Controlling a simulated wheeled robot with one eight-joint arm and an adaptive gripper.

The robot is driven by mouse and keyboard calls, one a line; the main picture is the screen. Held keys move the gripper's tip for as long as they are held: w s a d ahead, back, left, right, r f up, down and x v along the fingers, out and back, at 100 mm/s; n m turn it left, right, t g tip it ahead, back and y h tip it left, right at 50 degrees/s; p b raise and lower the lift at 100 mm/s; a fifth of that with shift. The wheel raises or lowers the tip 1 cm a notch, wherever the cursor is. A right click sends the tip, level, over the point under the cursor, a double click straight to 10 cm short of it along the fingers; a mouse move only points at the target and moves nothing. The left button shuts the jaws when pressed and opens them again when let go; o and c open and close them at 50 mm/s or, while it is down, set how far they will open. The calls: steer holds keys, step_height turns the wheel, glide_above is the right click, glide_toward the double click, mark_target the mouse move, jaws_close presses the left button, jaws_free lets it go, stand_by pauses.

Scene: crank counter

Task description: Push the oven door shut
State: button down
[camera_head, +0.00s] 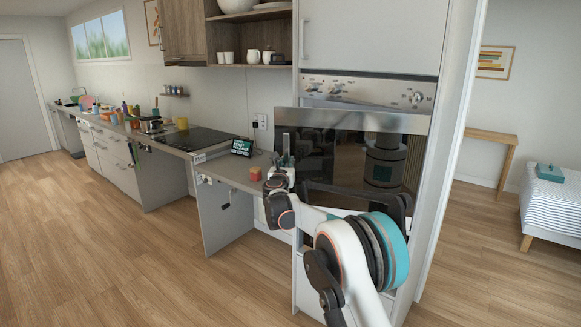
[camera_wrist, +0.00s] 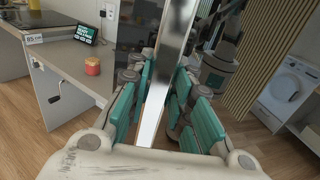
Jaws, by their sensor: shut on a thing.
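The oven door (camera_head: 340,122) has a silver top strip and dark reflective glass. In the head view it stands partly open, its top tipped out from the tall cabinet and its left edge jutting past the cabinet side. The oven's control panel (camera_head: 368,92) with knobs is above it. My gripper (camera_head: 283,168) is at the door's left edge. In the wrist view my gripper (camera_wrist: 160,95) has its teal-padded fingers on either side of the door's silver edge (camera_wrist: 176,45), closed on it. My arm hides the lower part of the door.
A grey counter (camera_head: 232,172) left of the oven holds a small screen (camera_head: 242,147) and a red jar (camera_head: 255,174). A hand crank (camera_wrist: 55,98) is on the counter's front panel. The wooden floor (camera_head: 130,250) at the left is clear.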

steer(key=shift+w, duration=0.55)
steer(key=c, duration=1.4)
jaws_free()
steer(key=shift+c, duration=0.2)
steer(key=s, duration=1.2)
steer(key=shift+a, duration=0.35)
